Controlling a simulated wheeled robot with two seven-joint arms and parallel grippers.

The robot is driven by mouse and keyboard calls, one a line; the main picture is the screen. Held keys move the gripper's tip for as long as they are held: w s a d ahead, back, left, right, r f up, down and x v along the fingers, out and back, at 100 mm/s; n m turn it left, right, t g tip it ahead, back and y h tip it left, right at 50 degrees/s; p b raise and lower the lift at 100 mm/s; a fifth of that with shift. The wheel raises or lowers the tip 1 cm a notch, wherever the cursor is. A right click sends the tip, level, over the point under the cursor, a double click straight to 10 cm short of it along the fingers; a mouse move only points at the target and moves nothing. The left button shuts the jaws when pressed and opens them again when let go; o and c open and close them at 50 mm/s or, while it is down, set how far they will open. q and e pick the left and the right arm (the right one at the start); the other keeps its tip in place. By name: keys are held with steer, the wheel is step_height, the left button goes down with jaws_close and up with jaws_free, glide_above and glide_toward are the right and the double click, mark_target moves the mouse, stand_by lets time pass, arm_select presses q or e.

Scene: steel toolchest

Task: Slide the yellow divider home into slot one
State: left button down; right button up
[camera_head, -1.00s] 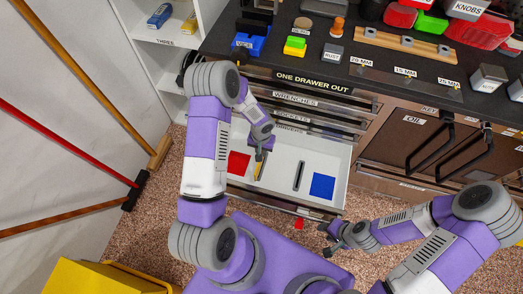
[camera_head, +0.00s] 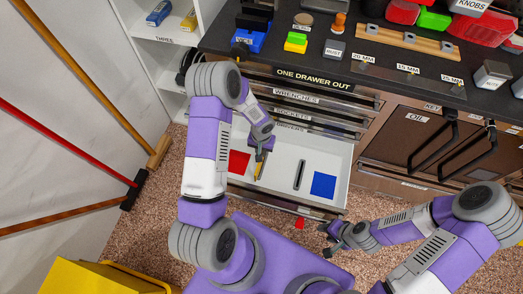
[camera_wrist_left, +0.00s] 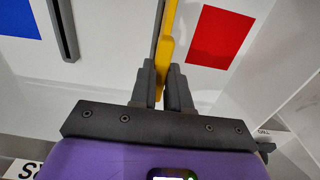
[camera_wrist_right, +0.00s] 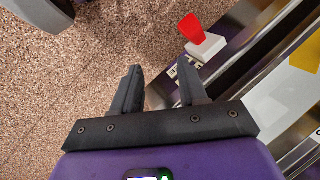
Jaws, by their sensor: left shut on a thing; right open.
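The yellow divider (camera_head: 258,172) is in the open drawer (camera_head: 283,185), between a red patch and a dark slotted bar. In the left wrist view the divider (camera_wrist_left: 167,45) runs up from between the fingers of my left gripper (camera_wrist_left: 162,85), beside a dark upright strip that it partly overlaps. My left gripper (camera_head: 260,154) is shut on the divider. Whether the divider is in a slot, and how deep, I cannot tell. A second dark slot bar (camera_head: 300,175) stands empty to the right; it also shows in the left wrist view (camera_wrist_left: 64,30). My right gripper (camera_head: 332,240) is open and empty outside the drawer front.
The drawer floor has a red patch (camera_head: 239,162) and a blue patch (camera_head: 323,185). A red-tipped white piece (camera_wrist_right: 198,38) is near my right gripper. The black worktop (camera_head: 350,65) above holds several items. Brooms lean at left.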

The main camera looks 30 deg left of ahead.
arm_select(q)
steer(key=shift+f+b, duration=0.75)
steer(key=shift+f, duration=0.05)
steer(key=c, duration=1)
jaws_free()
step_height(320, 180, up, 8)
steer(key=p, duration=0.3)
steer(key=shift+f, duration=0.15)
steer(key=s+d+h+p, duration=0.1)
steer(key=s+d+p, duration=0.1)
steer(key=s+d, duration=0.3)
steer(key=s+d+h+p, duration=0.1)
steer(key=s+d, duration=0.4)
steer(key=s+d+h+p, duration=0.2)
steer(key=s+d, duration=0.3)
steer(key=d, duration=0.1)
steer(key=shift+s+f+t+p, duration=0.3)
steer(key=shift+s+f+p, duration=0.05)
steer(key=shift+f, duration=0.05)
